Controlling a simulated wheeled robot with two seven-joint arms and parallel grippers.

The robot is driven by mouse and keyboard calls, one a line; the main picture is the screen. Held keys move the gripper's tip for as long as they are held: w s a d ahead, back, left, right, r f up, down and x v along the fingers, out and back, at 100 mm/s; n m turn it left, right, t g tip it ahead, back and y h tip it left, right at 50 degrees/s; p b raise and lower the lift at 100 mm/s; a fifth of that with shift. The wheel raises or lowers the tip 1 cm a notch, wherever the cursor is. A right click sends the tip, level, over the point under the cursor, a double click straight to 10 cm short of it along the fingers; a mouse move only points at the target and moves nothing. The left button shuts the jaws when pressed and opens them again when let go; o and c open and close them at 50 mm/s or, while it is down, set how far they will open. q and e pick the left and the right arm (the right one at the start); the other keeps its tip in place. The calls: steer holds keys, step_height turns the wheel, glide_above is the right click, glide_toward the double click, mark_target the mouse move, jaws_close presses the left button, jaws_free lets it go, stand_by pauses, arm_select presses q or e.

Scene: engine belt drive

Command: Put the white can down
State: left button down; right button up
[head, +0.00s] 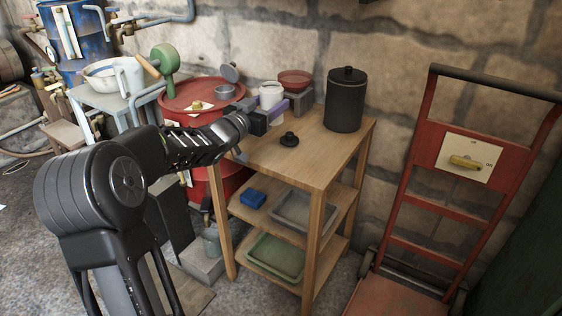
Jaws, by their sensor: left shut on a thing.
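The white can (270,93) is upright at the back left of the wooden table (320,150). My left gripper (268,112) reaches in from the left and is shut on the white can, low on its side. The fingers cover part of the can's lower body, so I cannot tell whether its base touches the tabletop. My right gripper is not in view.
A black lidded canister (345,100) stands at the table's back right. A small black lid (289,139) lies near the middle. A red bowl (294,80) is behind the can. A red drum (200,93) stands left. The front tabletop is clear.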

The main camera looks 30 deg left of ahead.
arm_select(q)
steer(key=shift+s+a+r+y, duration=0.1)
steer(key=shift+s+a+y, duration=0.1)
steer(key=shift+a, duration=0.3)
steer(key=shift+s+a+y, duration=0.1)
steer(key=shift+s+a, duration=0.1)
steer(key=shift+a, duration=0.3)
steer(key=shift+s+a+r+n, duration=0.1)
steer(key=shift+a+r+n, duration=0.15)
steer(key=shift+a+n, duration=0.1)
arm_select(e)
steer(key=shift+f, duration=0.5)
